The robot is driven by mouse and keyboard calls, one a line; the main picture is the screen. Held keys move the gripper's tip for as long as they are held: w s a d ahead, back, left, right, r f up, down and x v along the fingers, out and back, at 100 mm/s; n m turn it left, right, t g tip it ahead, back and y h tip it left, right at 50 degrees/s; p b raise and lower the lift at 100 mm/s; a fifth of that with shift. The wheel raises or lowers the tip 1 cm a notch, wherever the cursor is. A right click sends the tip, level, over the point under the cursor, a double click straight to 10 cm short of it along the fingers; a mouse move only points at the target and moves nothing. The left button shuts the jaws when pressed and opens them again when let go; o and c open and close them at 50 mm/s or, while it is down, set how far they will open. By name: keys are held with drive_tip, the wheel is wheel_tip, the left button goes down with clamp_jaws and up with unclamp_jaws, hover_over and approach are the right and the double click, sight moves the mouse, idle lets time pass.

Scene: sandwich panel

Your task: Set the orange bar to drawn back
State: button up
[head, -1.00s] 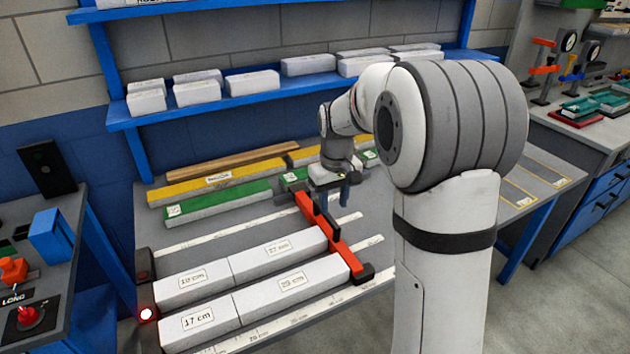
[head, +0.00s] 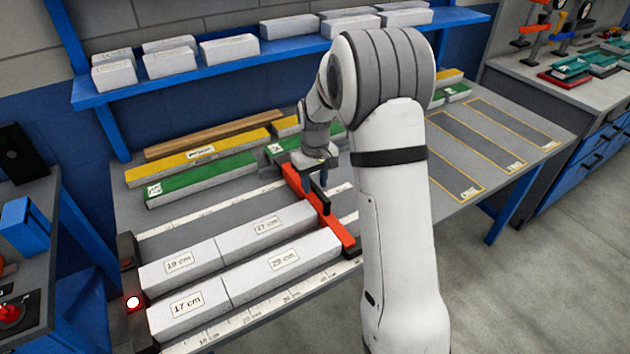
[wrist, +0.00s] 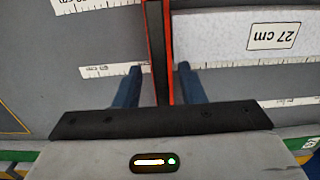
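The orange bar (head: 342,233) lies across the grey bench at the right ends of the white blocks, with a black upright handle on top. It also shows in the wrist view (wrist: 168,40) as a dark strip with orange edging. My gripper (head: 317,186) is over the far part of the bar, fingers pointing down. In the wrist view my gripper (wrist: 160,68) has its two blue fingers apart, one on each side of the bar, with a visible gap on both sides.
White blocks marked 19 cm (head: 178,263), 27 cm (head: 268,226), 17 cm (head: 187,306) and 29 cm (head: 285,262) lie left of the bar. A dark stop (head: 131,275) with a lit lamp stands at their left end. Bench right of the bar is largely bare.

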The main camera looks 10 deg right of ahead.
clamp_jaws()
idle(0.3)
drive_tip(key=shift+d, duration=0.1)
